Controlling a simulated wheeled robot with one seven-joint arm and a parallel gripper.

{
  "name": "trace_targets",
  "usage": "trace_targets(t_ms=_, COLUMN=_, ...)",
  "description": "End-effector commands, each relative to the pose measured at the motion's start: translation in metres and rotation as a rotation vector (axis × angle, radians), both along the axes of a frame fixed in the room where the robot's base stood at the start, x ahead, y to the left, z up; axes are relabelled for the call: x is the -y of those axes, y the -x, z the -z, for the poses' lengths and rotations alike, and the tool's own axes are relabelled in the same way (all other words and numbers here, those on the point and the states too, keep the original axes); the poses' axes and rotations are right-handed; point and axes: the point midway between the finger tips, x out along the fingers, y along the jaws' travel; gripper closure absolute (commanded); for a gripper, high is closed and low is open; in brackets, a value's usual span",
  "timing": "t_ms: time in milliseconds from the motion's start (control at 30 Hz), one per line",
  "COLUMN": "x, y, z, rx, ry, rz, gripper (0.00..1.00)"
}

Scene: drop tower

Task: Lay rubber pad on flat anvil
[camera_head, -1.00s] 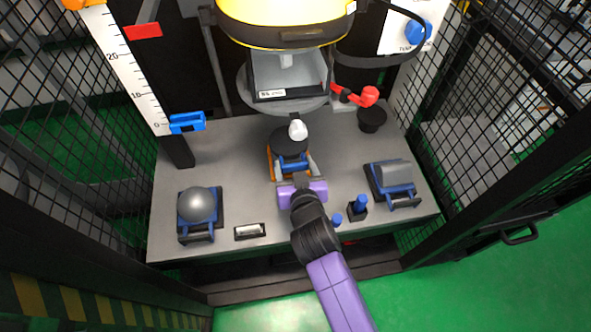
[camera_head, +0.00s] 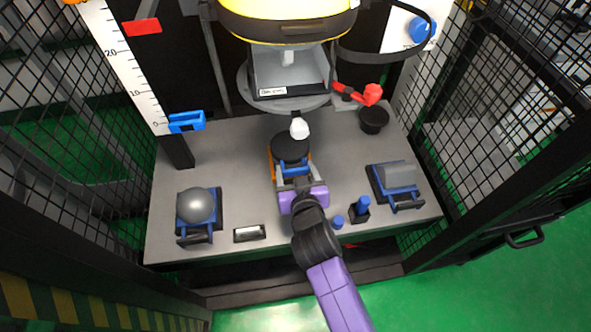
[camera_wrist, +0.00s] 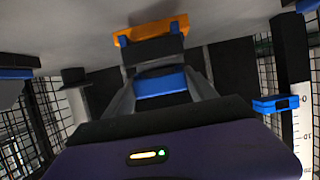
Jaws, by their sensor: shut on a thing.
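A black round disc (camera_head: 290,147), which looks like the rubber pad, is at the middle of the bench below the carriage. My gripper (camera_head: 296,176) reaches in from the front and is shut on the blue handle at its near side. In the wrist view the blue handle (camera_wrist: 161,83) sits between my two fingers. An orange-edged base (camera_head: 271,166) shows beside and partly under the disc; it also shows beyond the handle in the wrist view (camera_wrist: 150,30). The flat anvil is not clearly visible, and the disc hides what is directly below it. I cannot tell whether the disc touches the base.
A grey dome anvil (camera_head: 195,205) stands at the left and a grey block anvil (camera_head: 396,175) at the right. Small blue-topped pieces (camera_head: 361,205) are close to my gripper's right. The carriage (camera_head: 288,72) hangs above. A red lever (camera_head: 371,94) and black cup (camera_head: 374,119) are behind right.

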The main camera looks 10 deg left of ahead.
Motion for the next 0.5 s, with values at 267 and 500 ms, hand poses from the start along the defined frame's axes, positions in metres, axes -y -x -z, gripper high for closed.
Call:
trace_targets(t_ms=267, x=-0.0002, y=-0.0006, z=-0.0016, rx=0.003, ry=-0.001, rz=0.000, gripper=0.11)
trace_targets(t_ms=500, x=0.0000, y=-0.0003, z=-0.0006, rx=0.001, ry=0.000, rz=0.000, gripper=0.09)
